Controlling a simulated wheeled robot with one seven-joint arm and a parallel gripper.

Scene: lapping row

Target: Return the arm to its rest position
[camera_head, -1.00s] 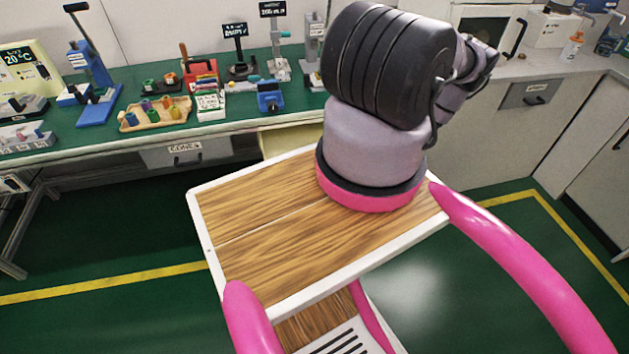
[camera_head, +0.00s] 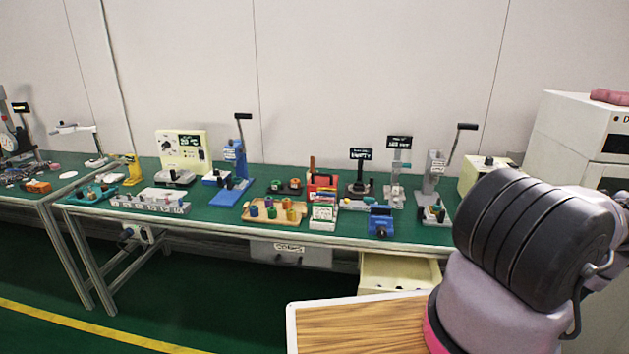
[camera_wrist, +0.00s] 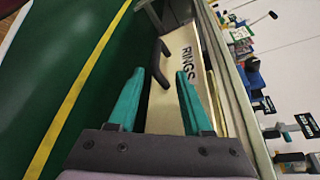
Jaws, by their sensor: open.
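My arm (camera_head: 520,260) is folded at the lower right of the head view, above my wooden top. My gripper (camera_wrist: 160,74) shows only in the wrist view; its two teal fingers are apart with nothing held between them. Beyond the fingertips is a cream drawer front (camera_wrist: 183,88) marked RINGS. Its dark handle (camera_wrist: 158,62) appears between the fingertips in the picture; I cannot tell the gap. In the head view, the cream drawer (camera_head: 400,270) stands pulled out under the bench, partly hidden by my top.
A green-topped bench (camera_head: 340,233) runs along the wall with presses, a wooden tray (camera_head: 262,217) of coloured pieces and a blue vise (camera_head: 381,222). A closed grey drawer (camera_head: 290,252) is left of the open one. A white cabinet (camera_head: 570,135) stands at right. The green floor at left is clear.

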